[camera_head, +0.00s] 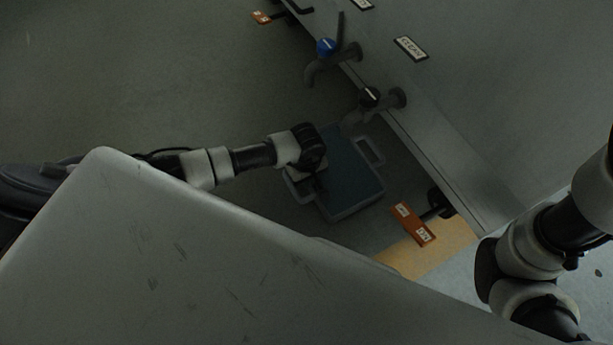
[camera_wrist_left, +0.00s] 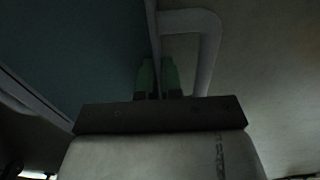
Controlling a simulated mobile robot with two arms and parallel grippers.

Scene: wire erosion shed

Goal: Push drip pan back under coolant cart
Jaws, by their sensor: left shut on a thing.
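The drip pan (camera_head: 352,172) is a shallow blue-grey tray with loop handles, lying on the floor beside the coolant cart (camera_head: 480,95). In the head view all that shows of it lies left of the cart's lower edge. My left gripper (camera_head: 314,183) is at the pan's near-left side, by the near handle. In the left wrist view its green fingers (camera_wrist_left: 158,80) are shut on the pan's rim, with the handle loop just to the right and the pan's blue-grey floor (camera_wrist_left: 70,45) to the left. My right arm shows at the right, its gripper hidden or out of frame.
Two taps, one blue-topped (camera_head: 326,46) and one black-topped (camera_head: 370,97), stick out from the cart above the pan. An orange labelled pedal (camera_head: 414,224) and a black castor (camera_head: 439,203) are right of the pan. Another orange pedal (camera_head: 262,17) is farther back. Floor left is clear.

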